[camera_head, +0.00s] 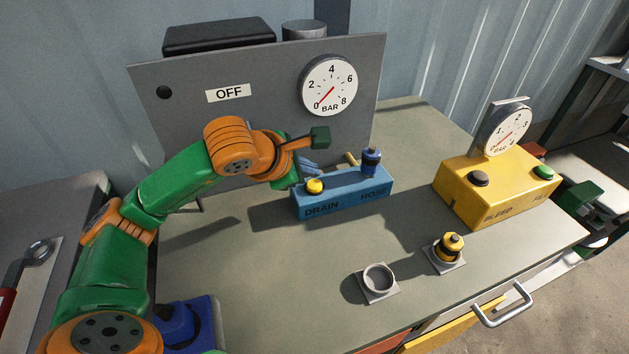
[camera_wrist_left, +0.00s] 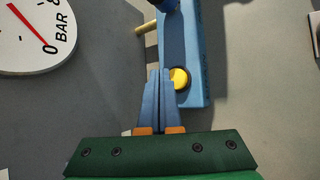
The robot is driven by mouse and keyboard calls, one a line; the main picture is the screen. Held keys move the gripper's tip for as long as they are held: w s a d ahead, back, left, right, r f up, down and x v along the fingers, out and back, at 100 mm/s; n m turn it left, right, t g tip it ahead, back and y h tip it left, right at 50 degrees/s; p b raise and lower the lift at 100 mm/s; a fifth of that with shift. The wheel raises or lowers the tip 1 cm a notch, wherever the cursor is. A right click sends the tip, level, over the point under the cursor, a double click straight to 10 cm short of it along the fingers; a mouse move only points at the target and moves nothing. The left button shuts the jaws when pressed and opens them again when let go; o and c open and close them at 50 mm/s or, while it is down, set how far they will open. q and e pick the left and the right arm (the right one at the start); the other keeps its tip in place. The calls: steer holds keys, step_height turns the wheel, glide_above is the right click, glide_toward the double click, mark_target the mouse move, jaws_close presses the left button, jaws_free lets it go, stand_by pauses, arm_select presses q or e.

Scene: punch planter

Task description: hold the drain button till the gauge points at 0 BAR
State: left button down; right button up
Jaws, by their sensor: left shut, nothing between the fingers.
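The blue drain box (camera_head: 345,195) stands on the bench with a yellow DRAIN button (camera_head: 314,187) at its left end. The button also shows in the wrist view (camera_wrist_left: 181,77). My left gripper (camera_head: 309,168) is shut and empty, its blue fingertips close beside the button in the wrist view (camera_wrist_left: 160,75). I cannot tell whether they touch it. The round BAR gauge (camera_head: 329,86) is on the grey panel, its red needle pointing at about 0. The gauge is partly cut off in the wrist view (camera_wrist_left: 30,35). Dark green parts at the far right look like my right gripper (camera_head: 583,198); its fingers are unclear.
A dark blue fitting (camera_head: 371,161) stands at the HOSE end. A yellow box (camera_head: 490,190) with its own gauge (camera_head: 506,130) is to the right. A yellow-topped plug (camera_head: 449,246) and an empty grey ring (camera_head: 378,279) sit in front. An OFF sign (camera_head: 228,93) is on the panel.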

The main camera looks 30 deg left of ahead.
mark_target(310, 187)
arm_select(q)
steer(key=shift+r+p, duration=1.7)
steer(key=shift+r, duration=0.7)
